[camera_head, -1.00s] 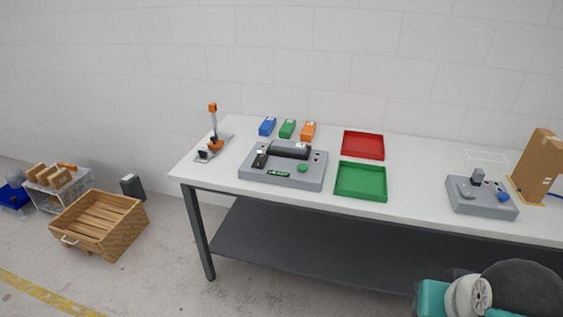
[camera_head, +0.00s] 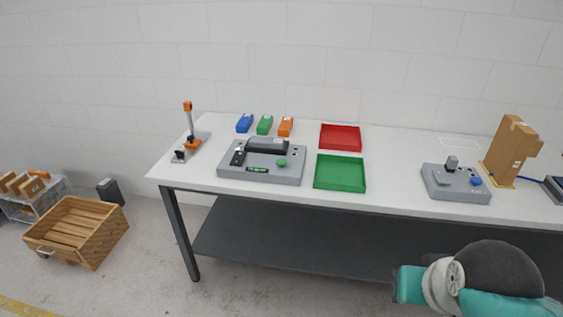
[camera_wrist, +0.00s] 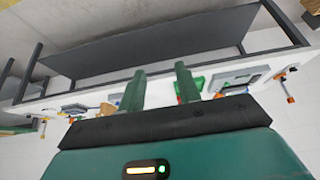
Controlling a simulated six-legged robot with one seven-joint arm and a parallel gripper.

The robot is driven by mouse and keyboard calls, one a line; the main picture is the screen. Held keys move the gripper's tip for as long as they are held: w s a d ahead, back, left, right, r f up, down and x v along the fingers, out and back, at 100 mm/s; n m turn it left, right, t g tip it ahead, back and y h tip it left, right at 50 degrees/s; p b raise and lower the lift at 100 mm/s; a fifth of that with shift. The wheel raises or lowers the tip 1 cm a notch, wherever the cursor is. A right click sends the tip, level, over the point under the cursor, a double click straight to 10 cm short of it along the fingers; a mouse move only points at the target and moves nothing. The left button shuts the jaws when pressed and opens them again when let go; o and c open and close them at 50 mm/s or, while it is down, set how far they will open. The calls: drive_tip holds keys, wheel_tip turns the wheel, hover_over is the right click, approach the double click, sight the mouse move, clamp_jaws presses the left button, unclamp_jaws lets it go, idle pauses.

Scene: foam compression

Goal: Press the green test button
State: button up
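The green button (camera_head: 282,162) sits on the front right of the grey test machine (camera_head: 230,172), on the left part of the white table (camera_head: 400,196). The machine has a dark roller-like part across its top and a small green display on its front. My gripper (camera_wrist: 160,82) shows only in the wrist view. Its two green fingers are apart with nothing visible between them, so it is open. It is away from the button, with the table beyond the fingers in a tilted view. The button cannot be made out clearly in the wrist view.
Blue, green and orange blocks (camera_head: 265,125) stand behind the machine. A red tray (camera_head: 340,148) and a green tray (camera_head: 340,186) lie to its right. An orange-handled device (camera_head: 189,130) stands left. A grey box with a blue button (camera_head: 455,195) and a cardboard box (camera_head: 506,150) are right.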

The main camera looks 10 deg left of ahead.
clamp_jaws()
idle(1.5)
